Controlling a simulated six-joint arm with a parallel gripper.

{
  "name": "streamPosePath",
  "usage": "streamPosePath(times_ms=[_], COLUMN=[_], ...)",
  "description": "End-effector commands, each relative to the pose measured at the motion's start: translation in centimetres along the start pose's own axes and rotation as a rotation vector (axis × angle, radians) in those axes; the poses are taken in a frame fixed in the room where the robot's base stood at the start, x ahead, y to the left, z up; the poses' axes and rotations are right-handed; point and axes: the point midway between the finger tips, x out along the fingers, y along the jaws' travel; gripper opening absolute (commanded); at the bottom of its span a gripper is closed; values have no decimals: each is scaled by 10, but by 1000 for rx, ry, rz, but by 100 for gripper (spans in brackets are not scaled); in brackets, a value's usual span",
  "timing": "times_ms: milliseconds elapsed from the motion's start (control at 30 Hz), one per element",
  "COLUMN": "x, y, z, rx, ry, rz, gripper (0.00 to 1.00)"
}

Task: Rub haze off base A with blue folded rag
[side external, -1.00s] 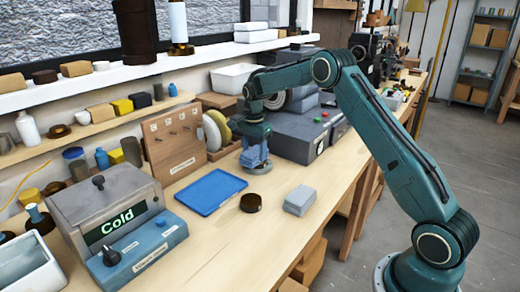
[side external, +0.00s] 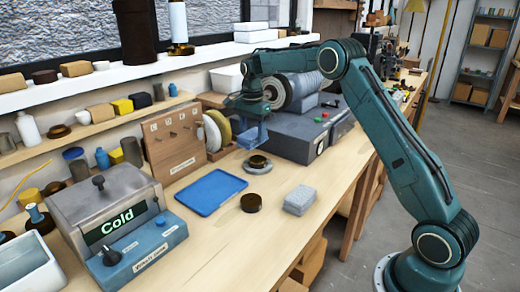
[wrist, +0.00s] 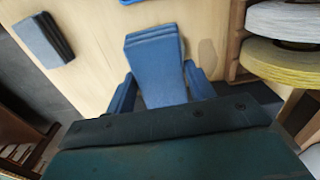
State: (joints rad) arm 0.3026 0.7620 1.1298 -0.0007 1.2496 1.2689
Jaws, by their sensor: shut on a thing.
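My gripper (side external: 249,130) is shut on a blue folded rag (wrist: 153,50), which hangs between its fingers in the wrist view. In the side view the gripper and rag are raised above the bench, just behind and above a round dark base (side external: 258,161) with a paler grey ring around it. The rag looks clear of this base. A second round brown piece (side external: 251,203) sits nearer the front of the bench. I see no letter on either piece, so I cannot tell which is base A.
A blue tray (side external: 211,192) lies left of the round pieces, and a grey folded cloth (side external: 299,200) lies to their right. A wooden peg board (side external: 173,143), polishing wheels (side external: 218,128) and a grey machine (side external: 295,136) stand close behind. The front strip of bench is clear.

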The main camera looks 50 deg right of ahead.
Motion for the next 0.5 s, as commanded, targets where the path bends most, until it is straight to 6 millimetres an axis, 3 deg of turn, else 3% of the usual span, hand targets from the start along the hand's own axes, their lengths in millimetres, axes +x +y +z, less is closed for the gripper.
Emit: streamPosePath(times_ms=[500], x=[-12], y=[0], z=[0], rx=[0], ry=[0], rz=[0], gripper=[32])
